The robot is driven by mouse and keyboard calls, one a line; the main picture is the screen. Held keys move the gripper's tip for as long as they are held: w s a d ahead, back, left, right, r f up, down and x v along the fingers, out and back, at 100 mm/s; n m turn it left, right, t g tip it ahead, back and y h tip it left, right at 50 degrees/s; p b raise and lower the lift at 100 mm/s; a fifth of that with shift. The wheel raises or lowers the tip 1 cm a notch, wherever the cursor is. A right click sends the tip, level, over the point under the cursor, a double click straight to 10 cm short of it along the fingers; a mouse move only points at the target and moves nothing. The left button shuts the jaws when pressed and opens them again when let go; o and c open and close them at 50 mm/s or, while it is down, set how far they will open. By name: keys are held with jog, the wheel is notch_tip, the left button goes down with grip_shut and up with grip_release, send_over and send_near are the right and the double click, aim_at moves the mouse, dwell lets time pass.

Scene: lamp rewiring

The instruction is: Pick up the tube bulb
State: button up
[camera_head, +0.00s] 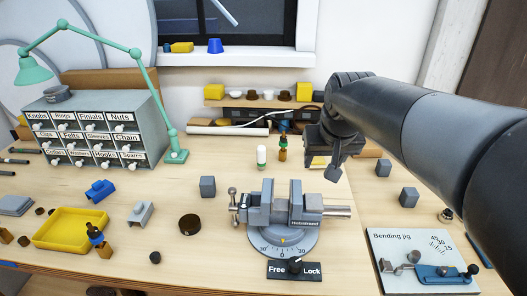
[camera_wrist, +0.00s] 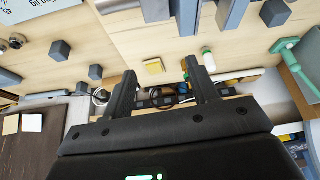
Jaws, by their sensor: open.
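A small upright white cylinder with a green lower part (camera_head: 262,155) stands on the bench behind the vise; it may be the tube bulb, but I cannot be sure. It also shows in the wrist view (camera_wrist: 208,58), just beyond the tip of the right finger. A long white tube (camera_head: 228,130) lies farther back by the wall. My gripper (camera_head: 331,168) is above the bench, right of the white cylinder and apart from it. In the wrist view my gripper (camera_wrist: 160,82) has its fingers wide apart with nothing held between them.
The grey vise (camera_head: 283,208) stands at centre front. A dark bottle with an orange part (camera_head: 283,148) is close to the white cylinder. Grey cubes (camera_head: 207,186) lie around. The labelled drawer cabinet (camera_head: 92,128) and green lamp (camera_head: 176,156) are left. The bending jig (camera_head: 425,262) is front right.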

jog(key=w+a+f, duration=0.2)
jog(key=w+a, duration=0.4)
jog(key=w, duration=0.7)
jog(key=n+g, duration=0.1)
jog(key=n, duration=0.1)
send_over(262, 149)
jog(key=s, duration=0.2)
notch_tip(262, 149, down, 7)
jog(key=shift+y, duration=0.3)
jog(key=x, duration=0.3)
jog(key=d+x, duration=0.1)
jog(key=shift+a+f, duration=0.1)
jog(key=shift+f, duration=0.3)
jog(key=x, duration=0.5)
jog(key=shift+s+a+f, duration=0.1)
jog(key=shift+s+f, duration=0.05)
jog(key=shift+f, duration=0.05)
jog(key=shift+c, duration=0.5)
jog(key=c, duration=0.9)
jog(key=shift+r, duration=0.15)
jog(key=shift+c, duration=0.2)
